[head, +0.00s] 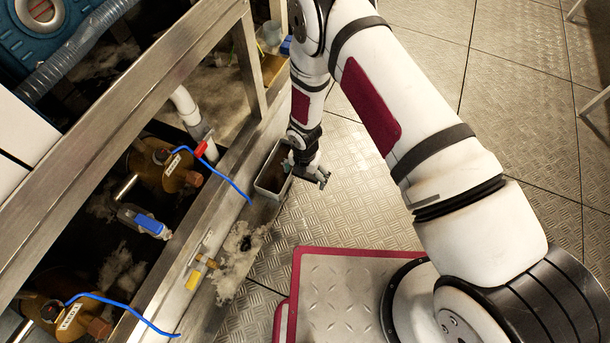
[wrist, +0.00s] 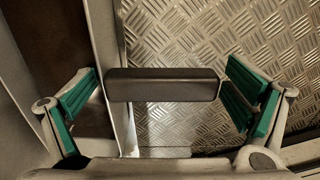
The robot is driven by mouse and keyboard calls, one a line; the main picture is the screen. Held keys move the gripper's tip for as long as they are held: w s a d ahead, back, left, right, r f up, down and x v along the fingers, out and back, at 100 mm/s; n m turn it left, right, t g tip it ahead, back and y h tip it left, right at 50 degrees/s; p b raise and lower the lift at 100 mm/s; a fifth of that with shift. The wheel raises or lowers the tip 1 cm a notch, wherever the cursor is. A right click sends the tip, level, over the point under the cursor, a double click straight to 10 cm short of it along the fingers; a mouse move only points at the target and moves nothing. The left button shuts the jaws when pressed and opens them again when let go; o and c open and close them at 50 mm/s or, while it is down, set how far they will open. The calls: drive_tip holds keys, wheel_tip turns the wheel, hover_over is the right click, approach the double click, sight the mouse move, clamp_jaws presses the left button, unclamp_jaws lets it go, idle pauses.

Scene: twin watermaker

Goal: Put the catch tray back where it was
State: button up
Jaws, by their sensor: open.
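The catch tray (head: 271,172) is a narrow grey bin with a brown inside. It sits on the floor side of the metal frame's lower rail in the head view. In the wrist view its pale wall (wrist: 106,40) and brown inside fill the left side. A dark grey bar-shaped handle (wrist: 163,84) sticks out from that wall to the right. My gripper (head: 318,177) is at the tray's right side. In the wrist view its green-padded fingers (wrist: 162,95) are open, one on each side of the handle, with no clear grip on it.
A steel frame (head: 125,95) with brass-coloured fittings (head: 165,165) and blue hoses stands at left. Pale debris (head: 240,262) lies below the tray along the rail. My red-edged base (head: 345,290) is near the bottom. The patterned metal floor (head: 520,100) at right is open.

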wheel_tip(320, 180, up, 12)
drive_tip(key=p, duration=0.4)
drive_tip(key=shift+f+p, duration=0.15)
drive_tip(key=shift+p, duration=0.15)
drive_tip(key=w+d+r+m+h, duration=0.15)
drive_tip(key=d+r+m, duration=0.25)
drive_tip(key=r, duration=0.6)
drive_tip(key=w+d+r+m, duration=0.3)
drive_tip(key=r, duration=0.6)
drive_tip(key=s+d+r+m, duration=0.2)
drive_tip(key=d+r+m, duration=0.2)
drive_tip(key=r, duration=0.3)
drive_tip(key=s+d+r+m, duration=0.2)
drive_tip(key=d+r+m, duration=0.15)
drive_tip(key=r, duration=0.45)
drive_tip(key=s+d+r+m, duration=0.6)
drive_tip(key=s+r+m, duration=0.3)
drive_tip(key=s+r, duration=0.35)
drive_tip(key=s+d+r+m+y, duration=0.1)
drive_tip(key=s+r+m, duration=0.1)
drive_tip(key=s+m, duration=0.7)
drive_tip(key=s, duration=0.8)
drive_tip(key=shift+d+r, duration=0.2)
drive_tip(key=shift+r, duration=0.2)
